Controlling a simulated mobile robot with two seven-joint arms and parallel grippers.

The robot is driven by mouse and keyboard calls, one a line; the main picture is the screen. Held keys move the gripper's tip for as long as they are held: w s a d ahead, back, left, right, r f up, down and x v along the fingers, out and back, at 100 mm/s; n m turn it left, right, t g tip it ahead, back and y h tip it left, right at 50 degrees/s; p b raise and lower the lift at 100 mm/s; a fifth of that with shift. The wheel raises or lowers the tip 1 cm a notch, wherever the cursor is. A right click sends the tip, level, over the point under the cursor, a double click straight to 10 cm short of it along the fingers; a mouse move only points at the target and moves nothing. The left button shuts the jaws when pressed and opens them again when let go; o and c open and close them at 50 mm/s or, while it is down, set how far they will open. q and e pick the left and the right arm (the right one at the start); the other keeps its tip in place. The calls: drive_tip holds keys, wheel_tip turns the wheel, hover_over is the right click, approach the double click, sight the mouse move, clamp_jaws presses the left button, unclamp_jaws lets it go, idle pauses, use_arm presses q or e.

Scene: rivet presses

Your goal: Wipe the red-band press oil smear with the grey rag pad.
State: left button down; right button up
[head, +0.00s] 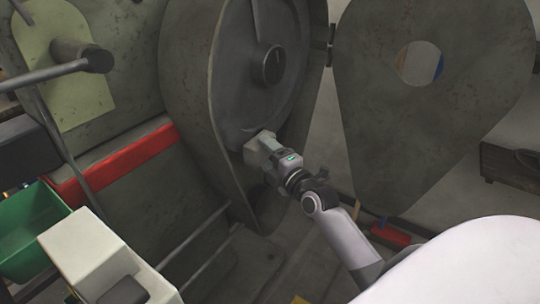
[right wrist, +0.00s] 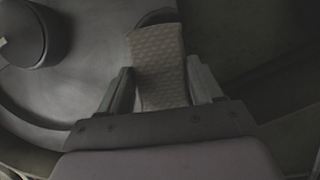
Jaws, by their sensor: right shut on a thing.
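The press with the red band (head: 125,160) fills the left and middle of the head view. Its rounded guard housing stands open, showing a grey wheel face (head: 285,35) with a dark hub. My right gripper (head: 258,143) is at the lower part of this face. In the right wrist view it is shut on the grey rag pad (right wrist: 158,68), a pale textured piece reaching past the fingertips towards the face. I cannot tell whether the pad touches it. A dark rounded patch (right wrist: 158,16) shows just beyond the pad; I cannot tell if it is the oil smear. My left gripper is not in view.
A large teardrop cover (head: 440,120) with a round hole hangs open at the right. A green bin (head: 30,230) and a white box-shaped thing (head: 85,250) are at lower left. A lever bar (head: 60,70) juts out at upper left.

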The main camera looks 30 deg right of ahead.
drive_tip(key=shift+w+a, duration=0.2)
drive_tip(key=shift+w, duration=0.25)
